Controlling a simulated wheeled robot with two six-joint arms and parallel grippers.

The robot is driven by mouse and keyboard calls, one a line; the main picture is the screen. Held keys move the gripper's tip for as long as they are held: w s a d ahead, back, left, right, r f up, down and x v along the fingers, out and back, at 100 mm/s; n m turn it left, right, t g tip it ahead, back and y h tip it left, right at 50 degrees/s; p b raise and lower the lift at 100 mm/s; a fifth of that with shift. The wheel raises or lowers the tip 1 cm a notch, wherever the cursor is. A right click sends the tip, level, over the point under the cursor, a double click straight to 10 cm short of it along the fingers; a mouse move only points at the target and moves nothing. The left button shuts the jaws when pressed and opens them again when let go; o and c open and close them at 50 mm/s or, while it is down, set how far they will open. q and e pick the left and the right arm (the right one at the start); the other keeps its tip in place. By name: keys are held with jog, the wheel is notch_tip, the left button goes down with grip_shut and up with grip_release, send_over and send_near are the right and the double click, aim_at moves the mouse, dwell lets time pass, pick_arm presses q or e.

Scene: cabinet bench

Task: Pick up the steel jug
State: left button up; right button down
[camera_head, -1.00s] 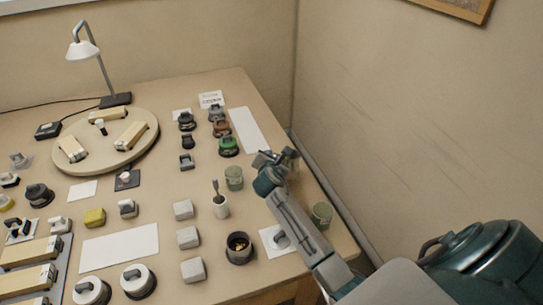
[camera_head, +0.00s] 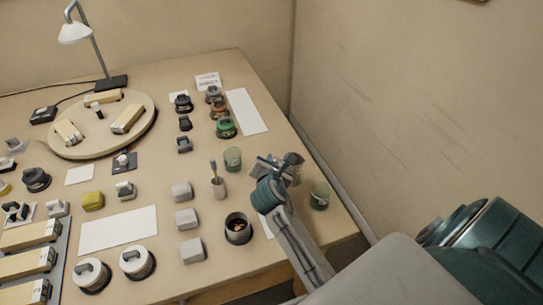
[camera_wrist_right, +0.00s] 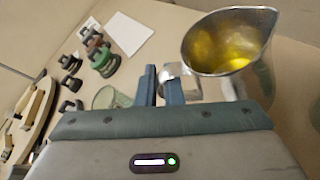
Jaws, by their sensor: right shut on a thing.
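The steel jug (camera_wrist_right: 268,75) shows at the upper right of the right wrist view, with a shiny open rim, a pouring lip and yellow liquid inside. In the head view it is mostly hidden behind my right gripper; a grey, glossy part of it (camera_head: 295,174) shows to the right. My right gripper (camera_head: 277,163) is shut on the jug's handle, which shows at the fingers (camera_wrist_right: 161,84) in the right wrist view. I cannot tell whether the jug's base touches the table. My left gripper is not in view.
A greenish glass (camera_head: 232,158) stands left of the gripper and another green cup (camera_head: 320,195) stands to its right. A white pot with a brush (camera_head: 218,187) and a dark pot (camera_head: 238,229) are close by. A bare white card (camera_head: 247,111) lies beyond.

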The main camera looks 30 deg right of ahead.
jog(key=shift+s+a+r, duration=0.1)
jog(key=shift+s+a, duration=0.3)
jog(key=shift+s, duration=0.35)
jog(key=shift+r, duration=0.1)
